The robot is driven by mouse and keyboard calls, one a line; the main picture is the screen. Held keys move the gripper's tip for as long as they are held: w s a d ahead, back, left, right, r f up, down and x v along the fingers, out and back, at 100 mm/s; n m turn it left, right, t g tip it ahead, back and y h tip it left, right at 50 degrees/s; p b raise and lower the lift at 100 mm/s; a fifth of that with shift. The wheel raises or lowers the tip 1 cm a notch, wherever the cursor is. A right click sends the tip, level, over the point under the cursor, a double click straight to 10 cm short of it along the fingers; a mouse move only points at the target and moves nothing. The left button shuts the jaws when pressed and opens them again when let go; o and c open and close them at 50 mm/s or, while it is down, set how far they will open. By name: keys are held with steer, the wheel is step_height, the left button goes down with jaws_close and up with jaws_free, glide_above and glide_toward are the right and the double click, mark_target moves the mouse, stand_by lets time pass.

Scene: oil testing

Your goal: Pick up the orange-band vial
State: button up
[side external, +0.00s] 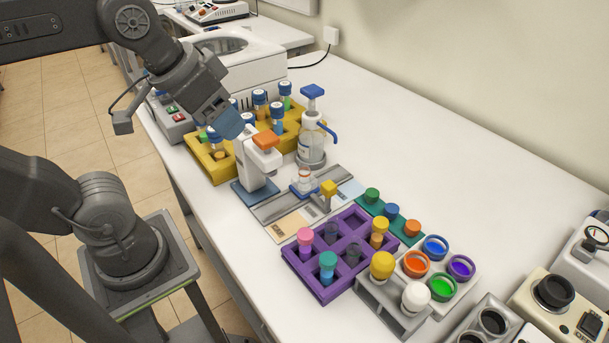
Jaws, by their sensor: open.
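Several blue-capped vials stand in a yellow rack (222,172) at the back of the bench, with differing coloured bands. One vial (260,104) near the rack's middle shows an orange-brown band below its blue cap. Another blue-capped vial (277,118) stands in front of it, and its band colour is hard to tell. My gripper (229,125) is over the rack's near-left part, pointing down and right, left of these vials. It looks empty and open, though its fingers are small and partly merge with the rack behind. My arm hides some of the rack.
A white device with an orange top (264,141) stands just in front of the rack. A blue-topped bottle (312,140) stands right of it. A purple rack (313,284) with several capped vials and some coloured pots are nearer. The bench (400,140) is clear at the back right.

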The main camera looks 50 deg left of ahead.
steer(key=w+r+n+g, duration=0.1)
steer(key=w+r+n, duration=0.2)
steer(key=w, duration=0.1)
steer(key=n+g, duration=0.5)
steer(key=n, duration=0.7)
glide_above(304, 162)
step_height(304, 162, down, 2)
step_height(304, 162, down, 18)
steer(key=shift+a+f, duration=0.1)
steer(key=shift+f, duration=3.1)
